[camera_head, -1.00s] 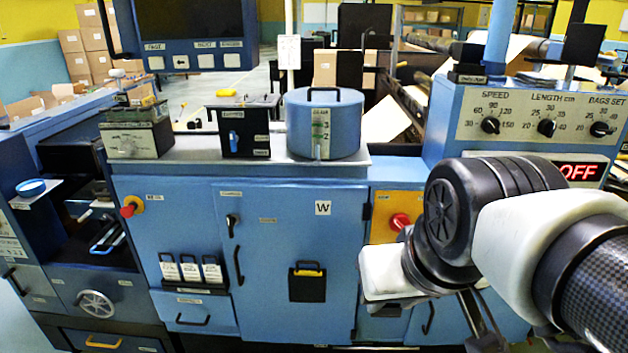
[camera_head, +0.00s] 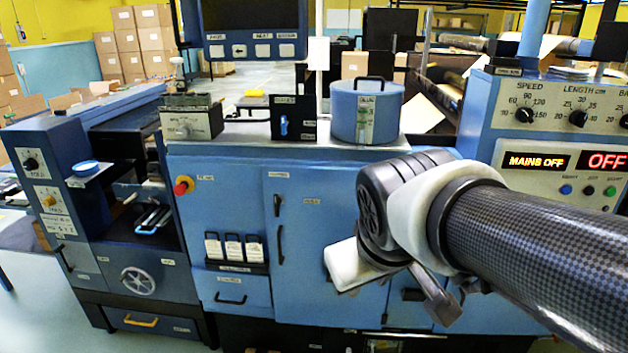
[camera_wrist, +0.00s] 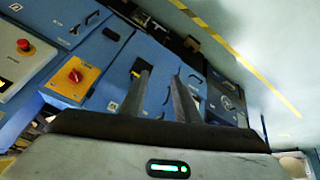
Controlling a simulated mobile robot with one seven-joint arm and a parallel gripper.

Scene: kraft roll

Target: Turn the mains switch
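The mains switch (camera_wrist: 75,76) looks to be the red rotary knob on a yellow-orange square plate on the blue cabinet front in the wrist view. Its label is too small to read. In the head view my arm hides that part of the cabinet. My gripper (camera_wrist: 162,74) shows two dark fingers, apart, with nothing between them. The switch is left of the fingers in the wrist view and not touched. The mains display (camera_head: 537,161) reads MAINS OFF in amber.
A red mushroom button (camera_wrist: 25,45) is on a pale panel left of the switch. Another red button (camera_head: 183,186) is at the cabinet's left. A second display (camera_head: 607,161) reads OFF. Open floor (camera_wrist: 260,45) lies right of the machine in the wrist view.

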